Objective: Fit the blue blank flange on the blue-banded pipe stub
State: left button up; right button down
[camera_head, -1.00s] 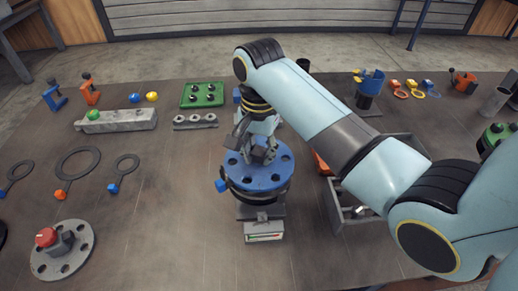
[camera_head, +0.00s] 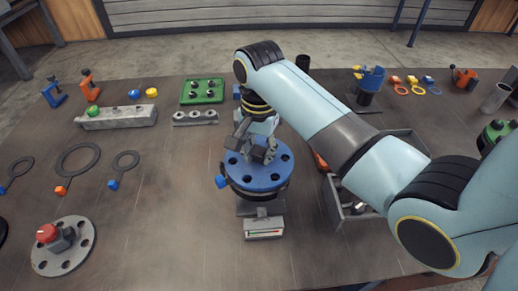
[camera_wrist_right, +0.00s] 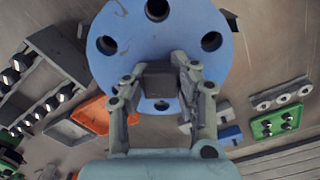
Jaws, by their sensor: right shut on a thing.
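The blue blank flange (camera_head: 238,171) is a round blue plate with several bolt holes. It lies about level over a dark round part on a pedestal (camera_head: 250,206), near the middle of the table. In the right wrist view the flange (camera_wrist_right: 128,28) fills the top. My right gripper (camera_head: 257,150) is above it, shut on the dark block at its centre; in the wrist view both fingers (camera_wrist_right: 160,75) press on the block (camera_wrist_right: 159,80). The flange hides the blue-banded stub's top, so I cannot tell whether it is seated. My left gripper is out of view.
A grey tray (camera_head: 338,213) stands right of the pedestal. Ring gaskets (camera_head: 78,160) and a red-knobbed flange (camera_head: 62,258) lie left. A green bolt tray (camera_head: 202,91) and a grey block (camera_head: 118,118) are behind.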

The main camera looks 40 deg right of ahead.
aim_at(259, 150)
jog(key=shift+f, duration=0.1)
dwell(0.3)
jog(key=c, duration=1)
grip_release()
notch_tip(259, 150, up, 8)
jog(key=shift+f, duration=0.25)
